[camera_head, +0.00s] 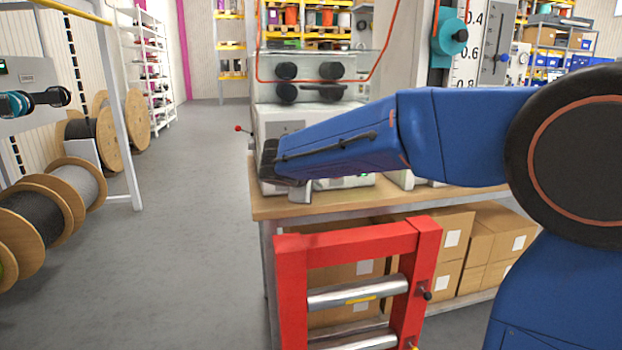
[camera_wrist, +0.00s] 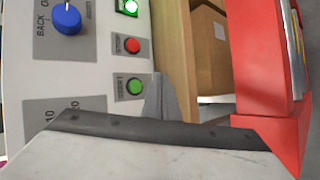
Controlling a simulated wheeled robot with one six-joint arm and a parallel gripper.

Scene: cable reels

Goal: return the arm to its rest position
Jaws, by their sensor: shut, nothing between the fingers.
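My blue arm reaches from the right across the head view, its end over the wooden workbench (camera_head: 262,207). My gripper (camera_head: 301,191) shows there only as a small grey piece under the arm's end, in front of the white machine (camera_head: 280,128). In the wrist view my gripper (camera_wrist: 160,98) is a narrow grey tip, shut and empty. It appears beside the machine's control panel (camera_wrist: 103,75), near the green start button (camera_wrist: 135,86) and red stop button (camera_wrist: 132,46). I cannot tell whether it touches the panel.
A red frame with metal rollers (camera_head: 345,242) stands in front of the bench, close below my arm. Cardboard boxes (camera_head: 455,240) fill the shelf under the bench. Cable reels (camera_head: 75,185) stand at the left. The grey floor aisle (camera_head: 190,190) is clear.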

